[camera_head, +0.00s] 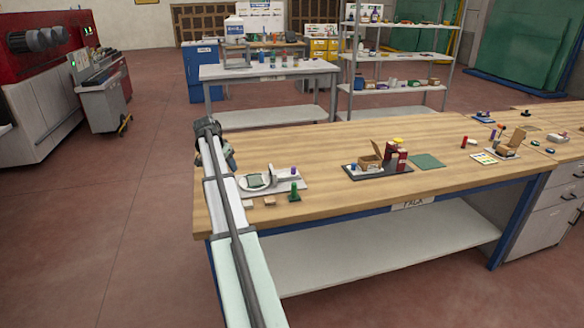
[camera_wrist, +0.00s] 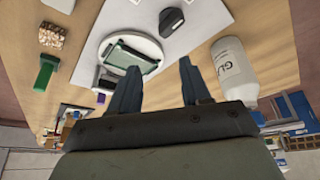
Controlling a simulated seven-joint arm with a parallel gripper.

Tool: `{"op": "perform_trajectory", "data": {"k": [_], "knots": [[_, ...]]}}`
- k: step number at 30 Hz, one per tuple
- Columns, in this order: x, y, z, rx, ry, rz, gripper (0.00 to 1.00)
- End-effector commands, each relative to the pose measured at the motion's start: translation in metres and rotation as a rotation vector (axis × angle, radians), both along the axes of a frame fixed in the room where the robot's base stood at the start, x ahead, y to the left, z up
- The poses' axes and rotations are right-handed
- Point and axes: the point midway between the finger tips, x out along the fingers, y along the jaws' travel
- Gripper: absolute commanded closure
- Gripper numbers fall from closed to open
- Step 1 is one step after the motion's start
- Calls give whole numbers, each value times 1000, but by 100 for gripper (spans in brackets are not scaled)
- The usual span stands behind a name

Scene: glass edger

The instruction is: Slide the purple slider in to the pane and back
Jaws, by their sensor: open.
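The purple slider (camera_head: 293,171) is a small upright piece at the right of a light base plate (camera_head: 315,186) on the wooden table. A small purple part also shows at the left in the wrist view (camera_wrist: 101,97). The greenish pane (camera_head: 254,181) lies on a white round disc (camera_head: 242,186) left of the slider; the pane also shows in the wrist view (camera_wrist: 130,57). My gripper (camera_wrist: 159,64) is open and empty, its fingers spread near the disc's edge. In the head view my gripper (camera_head: 229,158) is at the table's left end, left of the slider.
A white bottle (camera_wrist: 235,70) is right of my fingers in the wrist view. A dark tray with boxes (camera_head: 377,168) is farther right, with bare tabletop between.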

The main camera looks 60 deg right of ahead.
Motion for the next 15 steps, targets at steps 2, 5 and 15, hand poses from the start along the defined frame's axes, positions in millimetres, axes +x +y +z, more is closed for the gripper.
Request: {"op": "perform_trajectory", "data": {"k": [2,5,15], "knots": [[-27,-39,16,4,-6,-101,53],[-62,-77,32,10,-14,-219,53],[-145,-147,68,20,-28,-472,53]]}}
